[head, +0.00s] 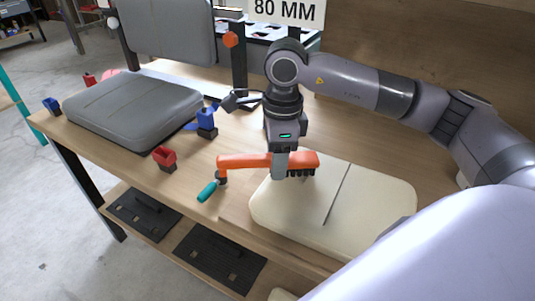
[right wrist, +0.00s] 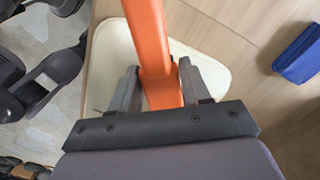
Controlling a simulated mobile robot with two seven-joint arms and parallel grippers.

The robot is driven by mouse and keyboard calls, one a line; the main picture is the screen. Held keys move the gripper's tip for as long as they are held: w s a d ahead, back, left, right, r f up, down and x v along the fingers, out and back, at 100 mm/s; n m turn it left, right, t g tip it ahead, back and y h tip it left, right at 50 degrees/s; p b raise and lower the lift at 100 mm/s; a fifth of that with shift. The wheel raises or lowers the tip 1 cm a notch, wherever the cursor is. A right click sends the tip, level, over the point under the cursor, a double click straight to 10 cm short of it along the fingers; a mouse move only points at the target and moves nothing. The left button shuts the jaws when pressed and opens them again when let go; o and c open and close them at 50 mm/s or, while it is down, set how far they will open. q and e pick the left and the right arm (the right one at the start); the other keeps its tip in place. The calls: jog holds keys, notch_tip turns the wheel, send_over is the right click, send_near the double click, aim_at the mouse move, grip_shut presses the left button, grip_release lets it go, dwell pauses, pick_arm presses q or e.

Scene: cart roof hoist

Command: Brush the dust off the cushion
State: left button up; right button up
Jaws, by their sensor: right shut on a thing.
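The cream cushion (head: 370,210) lies flat on the wooden bench at the front, with a dark seam line across it. It also shows behind the gripper in the right wrist view (right wrist: 210,75). My right gripper (head: 281,168) is shut on the orange brush (head: 243,161). The brush lies level across the fingers, its dark bristles facing down over the cushion's back left part. I cannot tell whether the bristles touch the cushion. The orange brush also runs between the fingers in the right wrist view (right wrist: 150,40). I cannot make out dust on the cushion. My left gripper is not in view.
A grey seat pad (head: 135,108) with an upright backrest (head: 168,30) stands at the left. A red block (head: 164,157), a blue block (head: 207,120) and a teal-handled tool (head: 207,190) lie near the brush. Dark mats (head: 220,257) are on the lower shelf.

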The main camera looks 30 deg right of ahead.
jog(key=shift+s+d+b, duration=0.3)
jog(key=shift+s+d, duration=0.3)
jog(key=shift+s, duration=0.55)
jog(key=shift+s+d+b, duration=0.35)
jog(key=shift+s+d, duration=0.3)
jog(key=shift+s, duration=0.45)
jog(key=shift+s+d+b, duration=0.3)
jog(key=shift+s+d, duration=0.3)
jog(key=shift+s, duration=0.55)
jog(key=shift+s+d+b, duration=0.4)
jog(key=shift+s+d, duration=0.05)
jog(key=shift+s, duration=0.5)
jog(key=shift+s+d+b, duration=0.4)
jog(key=shift+s+d, duration=0.1)
jog(key=shift+s, duration=0.45)
jog(key=shift+s+d+b, duration=0.4)
jog(key=shift+s+d, duration=0.05)
jog(key=shift+s, duration=0.5)
